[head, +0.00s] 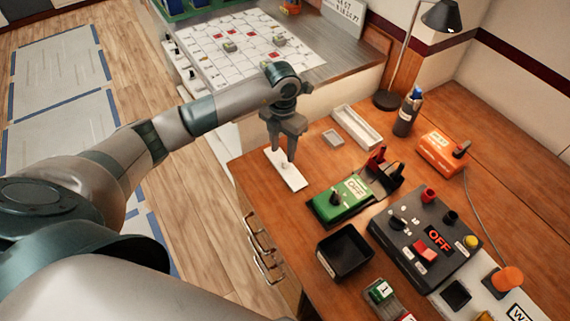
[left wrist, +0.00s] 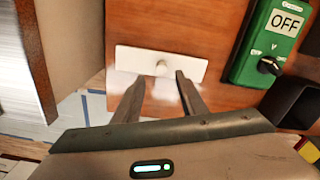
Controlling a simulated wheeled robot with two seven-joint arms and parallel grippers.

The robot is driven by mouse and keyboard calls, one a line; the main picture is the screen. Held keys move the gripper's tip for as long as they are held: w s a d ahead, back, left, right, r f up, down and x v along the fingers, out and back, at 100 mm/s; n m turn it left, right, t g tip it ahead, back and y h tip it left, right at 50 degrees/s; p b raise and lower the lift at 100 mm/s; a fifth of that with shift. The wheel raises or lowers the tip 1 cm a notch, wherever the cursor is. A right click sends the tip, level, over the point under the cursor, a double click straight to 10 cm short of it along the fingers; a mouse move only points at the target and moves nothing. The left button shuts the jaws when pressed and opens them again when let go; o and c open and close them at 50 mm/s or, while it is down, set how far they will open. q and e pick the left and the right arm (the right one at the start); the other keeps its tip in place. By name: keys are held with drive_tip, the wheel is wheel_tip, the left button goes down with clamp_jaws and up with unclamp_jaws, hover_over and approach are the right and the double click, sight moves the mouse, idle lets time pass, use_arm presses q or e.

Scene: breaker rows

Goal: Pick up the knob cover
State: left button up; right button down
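A flat white plate (head: 295,179) with a small cream knob lies on the wooden table near its left edge. It fits the knob cover best, though I cannot be sure whether the name means the plate or only the knob. In the left wrist view the plate (left wrist: 130,58) lies just beyond the fingertips, with the knob (left wrist: 161,68) roughly in line with the gap between them. My left gripper (head: 289,158) points down over the plate. In the wrist view its two fingers (left wrist: 160,78) are apart with nothing between them. My right gripper is not in view.
A green OFF switch box (head: 340,200) stands right of the plate. A black open box (head: 345,252) and a dark control panel (head: 425,240) stand nearer. A white tray (head: 357,128) lies behind, beside a dark bottle (head: 408,113). An orange box (head: 442,152) is farther right.

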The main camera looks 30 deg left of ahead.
sight(285, 160)
use_arm(q)
drive_tip(key=shift+f, duration=0.2)
drive_tip(key=shift+d+f+p, duration=0.15)
drive_tip(key=shift+f+p, duration=0.45)
wheel_tip(285, 160, down, 3)
drive_tip(key=shift+w+d+f+p, duration=0.1)
drive_tip(key=shift+w+p, duration=0.05)
drive_tip(key=shift+p, duration=0.5)
drive_tip(key=shift+f, duration=0.35)
clamp_jaws()
